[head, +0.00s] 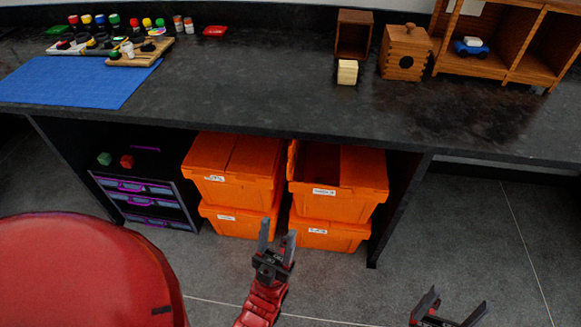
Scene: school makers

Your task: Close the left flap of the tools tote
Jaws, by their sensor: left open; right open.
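Orange totes stand in two stacks under the bench; their labels are too small to read. The upper right tote (335,200) has its left flap (293,162) standing up at its left edge, with a dark opening beside it. Its right flap (363,168) lies shut. The upper left tote (228,192) has both flaps shut. My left gripper (277,231) is open and empty, and shows in front of the gap between the two stacks. My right gripper (458,301) is open and empty, low over the floor to the right.
The dark bench top (250,100) overhangs the totes, and a bench leg (387,215) stands to their right. A drawer unit (150,195) is at the left. A red round seat (85,275) fills the lower left. The floor (500,230) at the right is clear.

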